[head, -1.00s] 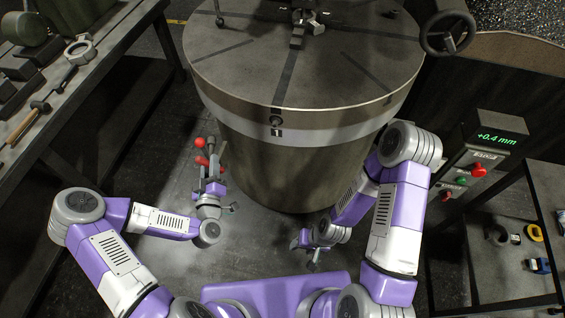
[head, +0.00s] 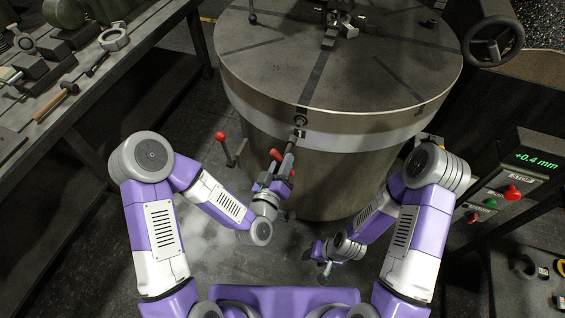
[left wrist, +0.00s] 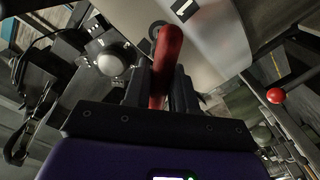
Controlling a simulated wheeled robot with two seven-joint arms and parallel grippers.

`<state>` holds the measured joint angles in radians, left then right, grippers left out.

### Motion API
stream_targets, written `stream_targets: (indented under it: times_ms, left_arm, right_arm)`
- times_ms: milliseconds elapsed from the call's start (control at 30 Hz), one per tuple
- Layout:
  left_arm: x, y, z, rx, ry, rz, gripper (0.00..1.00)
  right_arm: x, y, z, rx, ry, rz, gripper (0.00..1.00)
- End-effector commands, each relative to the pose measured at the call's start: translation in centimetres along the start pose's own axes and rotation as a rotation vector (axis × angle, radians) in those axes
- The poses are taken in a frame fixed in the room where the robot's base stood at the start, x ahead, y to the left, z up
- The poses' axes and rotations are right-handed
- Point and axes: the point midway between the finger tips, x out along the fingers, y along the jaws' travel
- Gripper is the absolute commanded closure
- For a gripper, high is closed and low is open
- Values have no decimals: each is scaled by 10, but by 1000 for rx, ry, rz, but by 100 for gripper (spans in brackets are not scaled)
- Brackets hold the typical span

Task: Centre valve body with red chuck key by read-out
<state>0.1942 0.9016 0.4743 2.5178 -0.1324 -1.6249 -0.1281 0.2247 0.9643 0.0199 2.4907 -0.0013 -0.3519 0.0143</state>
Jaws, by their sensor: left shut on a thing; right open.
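My left gripper (head: 278,182) is shut on the red chuck key (head: 276,154), held by its red handle, with the grey shank pointing up at the round table's side. The key's tip is close to the socket (head: 300,121) in the light band, near the mark 1; I cannot tell whether it is in. In the left wrist view the red handle (left wrist: 168,60) stands between the fingers. The read-out (head: 537,160) shows +0.4 mm. The round table (head: 400,85) carries dark jaws (head: 332,36) at the top edge; I cannot make out the valve body. My right gripper (head: 320,258) is open and empty, low in front of the table.
A lever with a red ball (head: 220,135) stands left of the key. A bench (head: 85,95) with tools runs along the left. A handwheel (head: 492,40) is at upper right. The control box has a red button (head: 512,192). A shelf with small parts is at lower right.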

Motion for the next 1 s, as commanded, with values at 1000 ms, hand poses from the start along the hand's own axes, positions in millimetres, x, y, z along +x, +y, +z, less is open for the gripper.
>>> stream_targets:
  times_ms: [1000]
  left_arm:
    - [39,1,-1,0,3,3,100]
  right_arm:
    - [9,4,0,0,0,0,49]
